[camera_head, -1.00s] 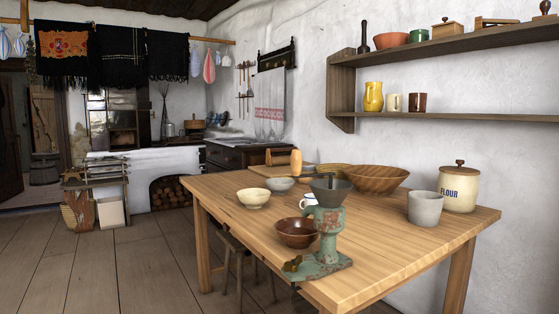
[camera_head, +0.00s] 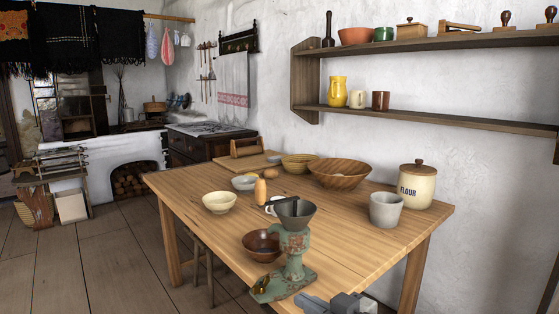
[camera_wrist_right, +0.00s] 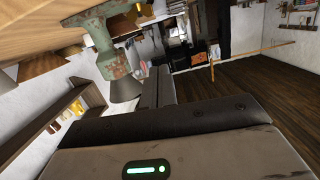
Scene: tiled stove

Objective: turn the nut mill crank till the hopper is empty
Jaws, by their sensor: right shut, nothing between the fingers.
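The green, worn nut mill (camera_head: 293,250) stands at the table's front edge, with a dark grey hopper (camera_head: 297,214) on top. What is inside the hopper cannot be made out. The crank's wooden handle (camera_head: 260,192) stands upright to the left of the hopper. A brown bowl (camera_head: 261,246) sits by the mill's left side. My right gripper (camera_head: 314,302) is shut and empty, low at the bottom edge, right of the mill base and apart from the handle. In the right wrist view the mill (camera_wrist_right: 109,47) appears upside down beyond the fingers. My left gripper is not in view.
Cream (camera_head: 220,203) and wooden bowls (camera_head: 339,173) stand behind the mill on the table (camera_head: 350,232). A grey pot (camera_head: 386,210) and a flour jar (camera_head: 417,185) stand at right. Bare tabletop lies between mill and pot. A shelf (camera_head: 440,122) runs along the wall.

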